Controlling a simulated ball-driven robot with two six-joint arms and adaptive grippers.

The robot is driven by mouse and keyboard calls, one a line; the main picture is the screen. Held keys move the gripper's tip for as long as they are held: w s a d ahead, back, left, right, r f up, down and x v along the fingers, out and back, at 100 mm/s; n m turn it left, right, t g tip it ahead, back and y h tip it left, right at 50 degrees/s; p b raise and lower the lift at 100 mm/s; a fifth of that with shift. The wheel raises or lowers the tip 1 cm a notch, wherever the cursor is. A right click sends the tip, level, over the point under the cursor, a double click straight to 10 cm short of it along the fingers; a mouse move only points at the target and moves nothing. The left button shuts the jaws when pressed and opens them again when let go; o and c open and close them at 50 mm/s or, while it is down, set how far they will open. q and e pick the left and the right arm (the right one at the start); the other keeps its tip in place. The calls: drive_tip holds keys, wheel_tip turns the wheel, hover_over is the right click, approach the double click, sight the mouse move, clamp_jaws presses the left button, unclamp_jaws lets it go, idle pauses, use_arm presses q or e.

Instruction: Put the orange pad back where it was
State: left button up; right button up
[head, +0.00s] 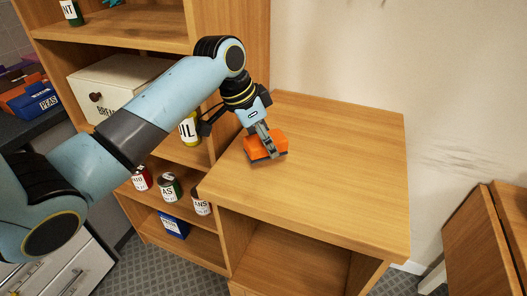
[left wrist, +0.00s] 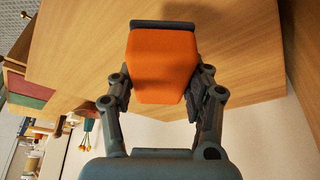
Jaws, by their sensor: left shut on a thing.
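The orange pad (head: 262,145) is a small block with a dark strip along one edge. In the head view it is at the left part of the wooden cabinet top (head: 330,150); I cannot tell whether it touches the wood. My left gripper (head: 266,143) is shut on it from above. In the left wrist view the orange pad (left wrist: 160,62) sits between the two fingers of the left gripper (left wrist: 160,85), its dark strip at the far end. My right gripper is in neither view.
Left of the cabinet top is a shelf unit (head: 230,30) holding cans (head: 170,188), a blue box (head: 173,224) and a white bread box (head: 105,85). The rest of the cabinet top is clear. A wooden piece of furniture (head: 480,245) stands at the lower right.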

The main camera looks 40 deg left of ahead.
sight(263, 154)
use_arm(q)
drive_tip(key=shift+a+f, duration=0.2)
drive_tip(key=shift+a, duration=0.1)
drive_tip(key=shift+f, duration=2.05)
drive_tip(key=shift+f, duration=0.1)
drive_tip(key=o, duration=1.1)
drive_tip(key=v, duration=1.2)
drive_tip(key=shift+p, duration=0.3)
drive_tip(key=shift+a, duration=0.1)
